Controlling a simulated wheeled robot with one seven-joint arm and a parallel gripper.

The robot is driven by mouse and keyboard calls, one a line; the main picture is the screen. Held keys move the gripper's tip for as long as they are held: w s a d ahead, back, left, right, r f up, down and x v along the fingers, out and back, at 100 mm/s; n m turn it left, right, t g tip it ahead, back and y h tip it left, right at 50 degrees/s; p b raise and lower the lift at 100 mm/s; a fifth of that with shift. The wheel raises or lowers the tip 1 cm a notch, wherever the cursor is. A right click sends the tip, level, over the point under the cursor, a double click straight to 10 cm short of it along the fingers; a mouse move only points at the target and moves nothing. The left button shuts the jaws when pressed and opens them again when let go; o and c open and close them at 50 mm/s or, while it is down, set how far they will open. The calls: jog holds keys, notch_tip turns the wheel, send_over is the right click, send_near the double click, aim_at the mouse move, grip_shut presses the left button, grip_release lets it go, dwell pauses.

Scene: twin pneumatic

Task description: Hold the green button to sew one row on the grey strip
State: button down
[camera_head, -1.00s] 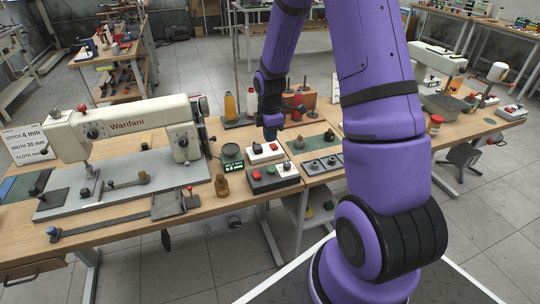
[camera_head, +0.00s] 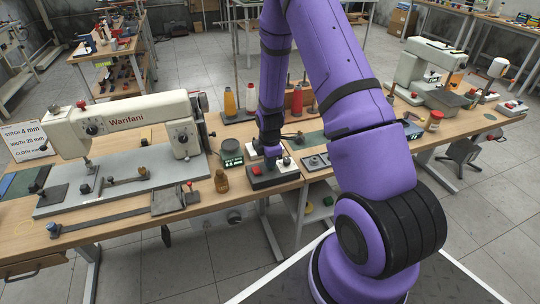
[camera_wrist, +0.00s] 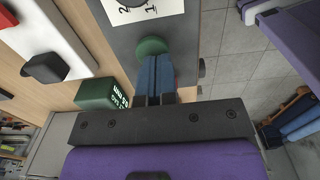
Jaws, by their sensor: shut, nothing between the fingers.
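The green button (camera_wrist: 151,47) is a round cap on a dark grey control box (camera_wrist: 190,50). My gripper (camera_wrist: 152,60) is shut and empty, its blue fingertips at the button's edge; I cannot tell whether they press it. In the head view my gripper (camera_head: 271,154) points down over the control box (camera_head: 265,182) and hides the green button. The box's red button (camera_head: 256,170) stands left of my gripper. The cream Warifani sewing machine (camera_head: 125,119) stands to the left on a grey bed. I cannot make out the grey strip under its needle with certainty.
A white box with a black knob (camera_wrist: 45,68) lies close by. Thread spools (camera_head: 230,101) stand behind.

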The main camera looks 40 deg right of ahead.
jog(key=shift+f, duration=0.15)
jog(key=shift+f, duration=0.65)
jog(key=shift+s+f, duration=0.3)
jog(key=shift+f, duration=0.25)
dwell(1.2)
jog(key=shift+a+r, duration=0.1)
jog(key=shift+r, duration=0.1)
notch_tip(320, 180, up, 14)
jog(key=shift+w, duration=0.25)
dwell(0.3)
jog(key=shift+r, duration=0.1)
dwell(0.3)
